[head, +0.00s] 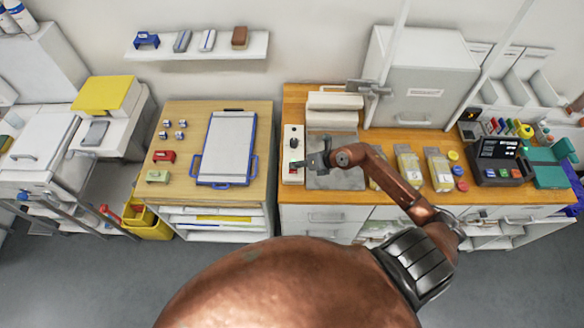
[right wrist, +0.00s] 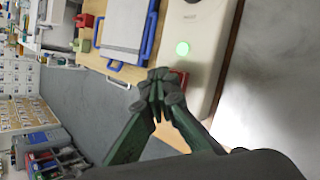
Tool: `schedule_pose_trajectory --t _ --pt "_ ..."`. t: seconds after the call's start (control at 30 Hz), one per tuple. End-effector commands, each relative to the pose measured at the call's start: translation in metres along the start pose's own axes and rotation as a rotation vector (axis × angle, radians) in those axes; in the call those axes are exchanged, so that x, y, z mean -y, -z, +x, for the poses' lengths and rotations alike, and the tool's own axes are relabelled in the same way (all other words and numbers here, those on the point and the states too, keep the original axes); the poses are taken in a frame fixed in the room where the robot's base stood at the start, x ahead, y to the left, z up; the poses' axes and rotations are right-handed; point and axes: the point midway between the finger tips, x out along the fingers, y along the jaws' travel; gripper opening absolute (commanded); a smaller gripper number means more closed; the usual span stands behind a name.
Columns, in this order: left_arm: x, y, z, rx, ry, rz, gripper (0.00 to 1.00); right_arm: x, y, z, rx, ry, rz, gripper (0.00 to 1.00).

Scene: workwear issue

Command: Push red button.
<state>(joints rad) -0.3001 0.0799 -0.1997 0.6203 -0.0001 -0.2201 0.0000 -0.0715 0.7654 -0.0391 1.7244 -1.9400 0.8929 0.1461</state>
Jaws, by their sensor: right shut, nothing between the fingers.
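A narrow white control box (head: 293,140) stands at the left end of the right-hand wooden counter, with dark controls on its face. A small red part, seemingly the red button (head: 293,168), shows low on the box beside my fingertips. My right gripper (head: 301,164) is shut and empty, reaching over the box from the right. In the right wrist view the box (right wrist: 196,22) carries a lit green light (right wrist: 183,48). The closed fingertips (right wrist: 160,82) are beside the red button (right wrist: 181,77) and partly cover it; I cannot tell whether they touch it. My left gripper is out of view.
A grey plate (head: 335,180) lies right of the box, under my right arm. Yellowish packs (head: 410,165) and a dark terminal (head: 498,160) stand farther right. A blue-framed board (head: 222,148) lies on the separate table to the left, across a narrow gap.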

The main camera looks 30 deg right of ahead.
Motion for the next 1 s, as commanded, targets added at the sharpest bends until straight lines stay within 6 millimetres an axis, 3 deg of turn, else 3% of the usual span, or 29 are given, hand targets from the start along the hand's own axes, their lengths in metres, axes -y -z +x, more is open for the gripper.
schedule_pose_trajectory --t 0.23,0.63,1.0 --pt "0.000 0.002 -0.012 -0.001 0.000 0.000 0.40 -0.006 -0.006 -0.009 -0.001 0.000 0.000 0.00" --pt "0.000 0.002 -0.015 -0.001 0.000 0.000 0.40 -0.007 -0.007 -0.011 0.000 0.000 0.000 0.00" --pt "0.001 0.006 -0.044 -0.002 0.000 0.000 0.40 -0.025 -0.025 -0.035 0.000 0.000 0.000 0.00"
